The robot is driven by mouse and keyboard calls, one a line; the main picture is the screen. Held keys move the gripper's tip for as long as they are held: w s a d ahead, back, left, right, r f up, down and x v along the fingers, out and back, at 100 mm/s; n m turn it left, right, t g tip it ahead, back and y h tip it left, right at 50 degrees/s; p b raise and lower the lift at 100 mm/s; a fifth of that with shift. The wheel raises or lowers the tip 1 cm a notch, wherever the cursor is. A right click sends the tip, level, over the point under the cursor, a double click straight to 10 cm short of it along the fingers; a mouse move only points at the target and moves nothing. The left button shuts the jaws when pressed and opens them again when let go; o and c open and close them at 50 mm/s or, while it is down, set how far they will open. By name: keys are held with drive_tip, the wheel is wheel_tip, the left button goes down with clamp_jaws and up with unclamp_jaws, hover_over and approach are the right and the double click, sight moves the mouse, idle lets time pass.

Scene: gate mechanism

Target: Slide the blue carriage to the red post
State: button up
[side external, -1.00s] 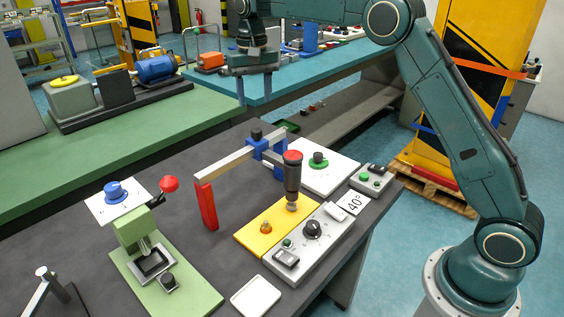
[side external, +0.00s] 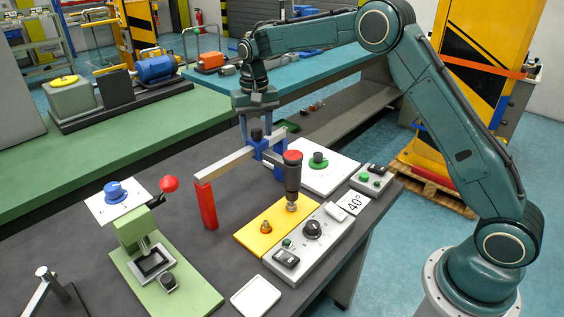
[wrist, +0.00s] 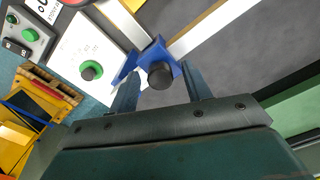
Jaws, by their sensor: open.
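The blue carriage (side external: 256,151) with a black knob (side external: 256,134) on top sits on a grey rail (side external: 226,165), toward its far right end. The red post (side external: 207,205) stands upright at the rail's near left end, clearly apart from the carriage. My gripper (side external: 257,131) is open and points down at the carriage, with its fingers on either side of the knob. In the wrist view, the blue carriage (wrist: 151,54) and its knob (wrist: 160,75) lie between the open fingers. I cannot tell whether the fingers touch it. The red post is not in the wrist view.
A dark handle with a red top (side external: 293,170) stands on a yellow plate (side external: 253,236) beside the rail. A green lever press (side external: 140,238) stands left. Bare table lies between press and post.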

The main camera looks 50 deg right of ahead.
clamp_jaws()
drive_tip(key=shift+a, duration=0.15)
drive_tip(key=a, duration=1.5)
drive_tip(key=shift+a, duration=0.2)
drive_tip(key=shift+c, duration=0.6)
unclamp_jaws()
drive_tip(key=shift+a, duration=0.1)
drive_tip(key=shift+o, duration=0.6)
drive_tip(key=shift+r, duration=0.15)
